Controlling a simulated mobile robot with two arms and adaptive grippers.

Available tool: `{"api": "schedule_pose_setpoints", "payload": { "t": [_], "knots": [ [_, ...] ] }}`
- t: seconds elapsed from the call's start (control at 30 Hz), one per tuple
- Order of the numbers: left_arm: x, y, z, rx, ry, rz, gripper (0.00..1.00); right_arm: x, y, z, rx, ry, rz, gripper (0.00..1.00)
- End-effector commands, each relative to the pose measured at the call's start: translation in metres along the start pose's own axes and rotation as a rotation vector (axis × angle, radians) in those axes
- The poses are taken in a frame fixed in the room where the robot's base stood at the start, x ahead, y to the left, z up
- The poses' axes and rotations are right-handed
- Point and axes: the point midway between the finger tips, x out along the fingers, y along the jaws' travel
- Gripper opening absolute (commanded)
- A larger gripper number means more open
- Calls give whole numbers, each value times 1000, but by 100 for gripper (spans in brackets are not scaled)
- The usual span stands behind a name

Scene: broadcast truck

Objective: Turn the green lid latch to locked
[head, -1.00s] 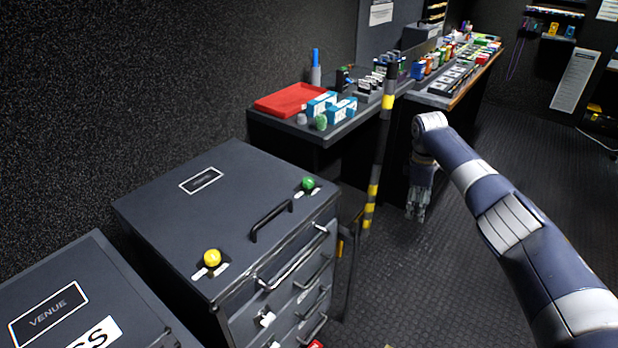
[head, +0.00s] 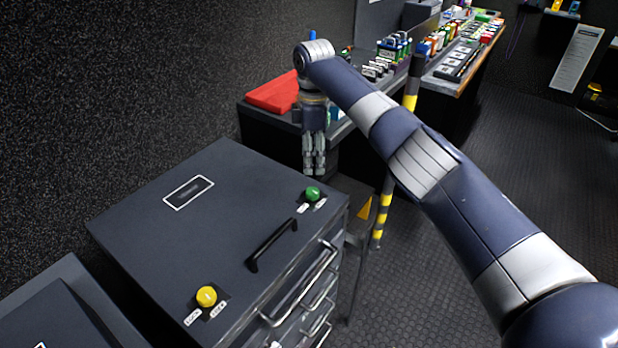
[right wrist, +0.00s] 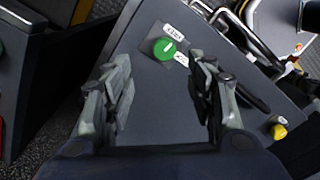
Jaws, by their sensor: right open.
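The green lid latch (head: 312,194) is a round knob on the top of a dark cabinet (head: 190,240), near its far right corner, with small white labels beside it. My right gripper (head: 314,168) points down above and just behind the latch in the head view, apart from it. In the right wrist view the green latch (right wrist: 165,48) lies beyond the two open, empty fingers (right wrist: 165,100), a little above the gap between them. A pale mark crosses the knob's face. The label words are too small to read surely. My left gripper is in neither view.
A yellow knob (head: 206,296) and a black handle (head: 271,245) are on the same cabinet top. A yellow-and-black striped pole (head: 384,205) stands right of the cabinet. A bench with a red tray (head: 272,94) and several small items lies behind.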

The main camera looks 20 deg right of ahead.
Motion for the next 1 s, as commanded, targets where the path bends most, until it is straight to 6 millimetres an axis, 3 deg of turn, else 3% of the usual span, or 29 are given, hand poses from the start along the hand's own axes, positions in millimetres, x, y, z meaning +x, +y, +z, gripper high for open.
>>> {"api": "schedule_pose_setpoints", "payload": {
  "t": [0.2, 0.37, 0.47, 0.73, 0.97, 1.0],
  "knots": [
    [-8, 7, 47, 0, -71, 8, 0, 36, -1, 1, 1, -2, -4, 51],
    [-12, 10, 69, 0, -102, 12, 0, 66, -1, 1, 1, -2, -4, 51],
    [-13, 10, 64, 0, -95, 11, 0, 82, -1, 1, 1, -1, -2, 51],
    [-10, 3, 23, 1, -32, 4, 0, 102, 0, 0, 1, 0, -1, 51],
    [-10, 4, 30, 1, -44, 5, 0, 103, 0, 0, 1, 0, 0, 51],
    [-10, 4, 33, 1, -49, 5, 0, 103, 0, 0, 1, 0, 0, 47]
  ]
}}
